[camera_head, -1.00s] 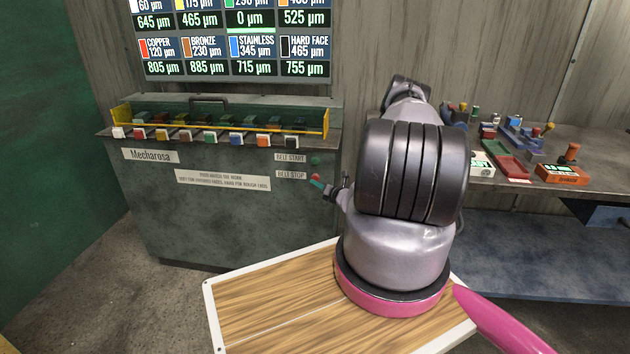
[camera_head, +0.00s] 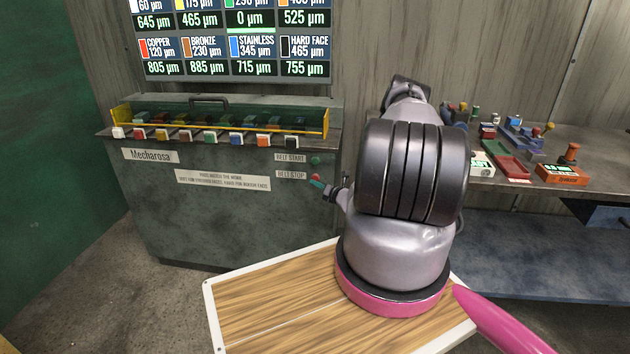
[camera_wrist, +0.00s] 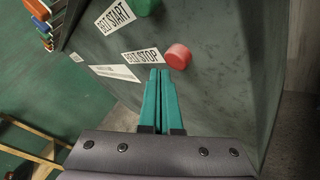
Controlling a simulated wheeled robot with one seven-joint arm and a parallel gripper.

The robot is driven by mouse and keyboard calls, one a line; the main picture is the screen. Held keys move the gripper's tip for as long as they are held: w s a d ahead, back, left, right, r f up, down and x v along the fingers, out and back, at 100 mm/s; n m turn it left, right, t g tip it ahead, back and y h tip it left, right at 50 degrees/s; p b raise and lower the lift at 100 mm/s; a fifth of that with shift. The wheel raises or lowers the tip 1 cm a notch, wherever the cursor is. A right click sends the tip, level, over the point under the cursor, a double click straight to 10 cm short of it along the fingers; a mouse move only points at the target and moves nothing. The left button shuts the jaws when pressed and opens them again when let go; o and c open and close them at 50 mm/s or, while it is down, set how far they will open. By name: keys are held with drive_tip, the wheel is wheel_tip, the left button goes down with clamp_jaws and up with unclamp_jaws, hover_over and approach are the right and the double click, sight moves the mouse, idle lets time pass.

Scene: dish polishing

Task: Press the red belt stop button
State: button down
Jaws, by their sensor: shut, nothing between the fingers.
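The red belt stop button (camera_wrist: 178,57) sticks out of the grey machine front beside its BELT STOP label (camera_wrist: 141,56) in the wrist view. It also shows in the head view (camera_head: 316,177), just above my fingertips. My gripper (camera_wrist: 160,72) is shut and empty, its two teal fingers side by side, tips just below and left of the red button in the wrist view. I cannot tell whether the tips touch it or the panel. In the head view my gripper (camera_head: 316,184) is small and partly hidden by its own wrist.
The green belt start button (camera_head: 315,160) is just above the red one. Several coloured blocks line the machine's front ledge (camera_head: 222,138). A workbench (camera_head: 545,190) with tools stands at the right. Open floor lies at the lower left.

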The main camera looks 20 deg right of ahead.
idle(0.7)
drive_tip(key=shift+w+d, duration=0.25)
drive_tip(key=shift+w, duration=0.1)
drive_tip(key=shift+w+d, duration=0.25)
drive_tip(key=shift+w, duration=0.15)
idle(0.6)
drive_tip(key=shift+s, duration=0.1)
drive_tip(key=shift+s+a, duration=0.5)
drive_tip(key=shift+s, duration=0.15)
drive_tip(key=s+a, duration=0.2)
drive_tip(key=s, duration=0.2)
drive_tip(key=shift+s+a, duration=0.1)
drive_tip(key=shift+a, duration=0.3)
idle(0.6)
